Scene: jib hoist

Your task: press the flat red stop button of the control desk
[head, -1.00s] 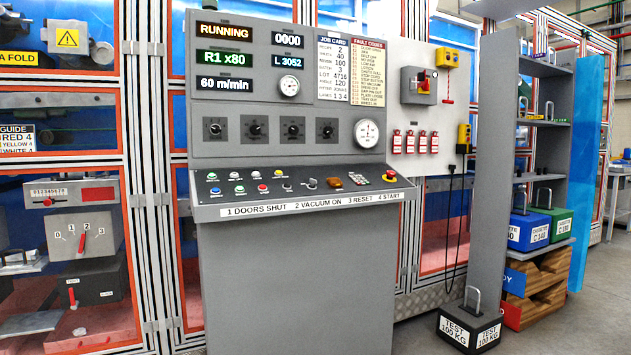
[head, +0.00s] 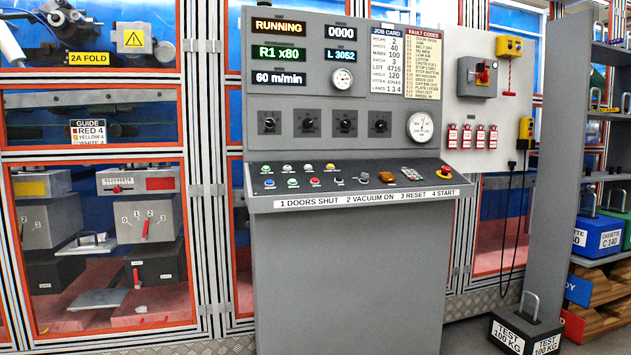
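The grey control desk (head: 350,270) stands upright in the middle of the head view, with a sloped button panel. A small flat red button (head: 315,182) sits in the lower row of the panel, between a green button (head: 292,183) and a dark or blue one (head: 337,181). The lettering at the buttons is too small to read. A red mushroom button on a yellow base (head: 445,171) is at the panel's right end. Neither of my grippers is in view, and nothing covers the panel.
A glazed machine with an orange-red frame (head: 100,160) runs behind and left of the desk. On the right are a grey shelf upright (head: 562,150) and a black test weight (head: 527,333) on the floor. The desk's front face is unobstructed in view.

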